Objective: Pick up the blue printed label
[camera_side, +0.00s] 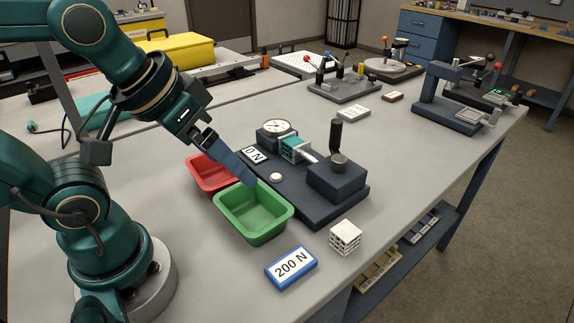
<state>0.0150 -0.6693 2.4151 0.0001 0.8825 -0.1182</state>
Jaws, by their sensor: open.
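The blue printed label (291,267), a blue-edged plate with a white face reading "200 N", lies flat near the table's front edge. My gripper (250,183) is open and hangs above the back of the green bin (254,230), up and left of the label and apart from it. The far finger is mostly hidden, and nothing shows between the fingers. A white lattice cube (345,236) stands on the table to the right of the label.
A red bin (203,185) sits behind the green bin. A dark test fixture (333,197) with a dial gauge (277,128) and an upright black handle stands behind the cube. A second label reading "0 N" (254,154) is partly hidden by my gripper. The table right of the cube is clear.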

